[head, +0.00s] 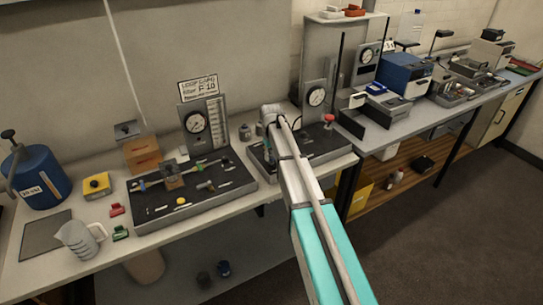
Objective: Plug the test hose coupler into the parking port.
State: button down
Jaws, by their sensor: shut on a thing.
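My arm reaches from the bottom edge up to the bench, and its wrist (272,114) is over the middle of the bench, at the left part of a dark test panel (325,140). My gripper is hidden behind the wrist and arm links, so its fingers do not show. I cannot make out the test hose coupler or the parking port. A red knob (329,119) stands on the panel to the right of my wrist. A round gauge (316,96) stands upright behind the panel.
Left of my arm, a black-topped tray (150,210) holds several small fittings, with a gauge stand (195,124) behind it. A beaker (79,239), a yellow box (97,186) and a blue tank (35,176) stand farther left. Blue equipment (403,74) stands right.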

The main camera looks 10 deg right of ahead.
jog(key=shift+f+b, duration=0.55)
jog(key=shift+b, duration=0.05)
jog(key=shift+c, duration=1.3)
grip_release()
jog(key=shift+r, duration=0.15)
